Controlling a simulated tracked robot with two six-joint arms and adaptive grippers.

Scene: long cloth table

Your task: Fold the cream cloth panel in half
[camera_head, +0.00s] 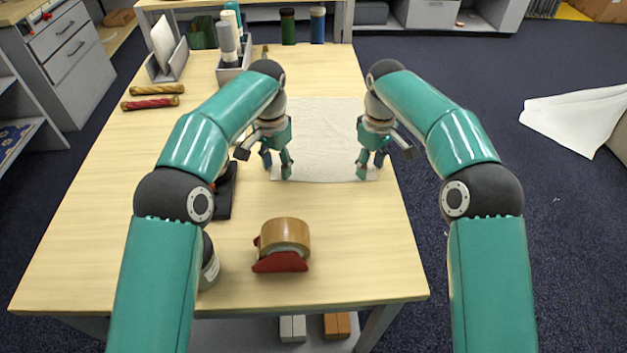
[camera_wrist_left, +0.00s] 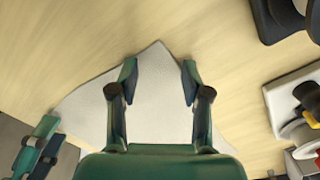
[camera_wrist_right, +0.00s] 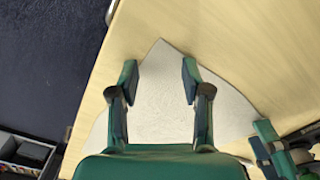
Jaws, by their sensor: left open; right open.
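The cream cloth panel (camera_head: 322,135) lies flat and spread out on the table, toward its right edge. My left gripper (camera_head: 277,165) is open over the near left corner. In the left wrist view its fingers (camera_wrist_left: 159,80) stand on either side of that cloth corner (camera_wrist_left: 157,60). My right gripper (camera_head: 369,166) is open over the near right corner. In the right wrist view its fingers (camera_wrist_right: 158,80) stand either side of that corner (camera_wrist_right: 160,60). I cannot tell whether the fingertips touch the cloth.
A tape dispenser (camera_head: 284,240) and a black object (camera_head: 226,192) stand nearer on the table (camera_head: 350,265). Red (camera_head: 150,103) and gold (camera_head: 157,90) rolls lie at the left. A grey box of tubes (camera_head: 232,72) stands behind. Bare wood lies in front of the cloth.

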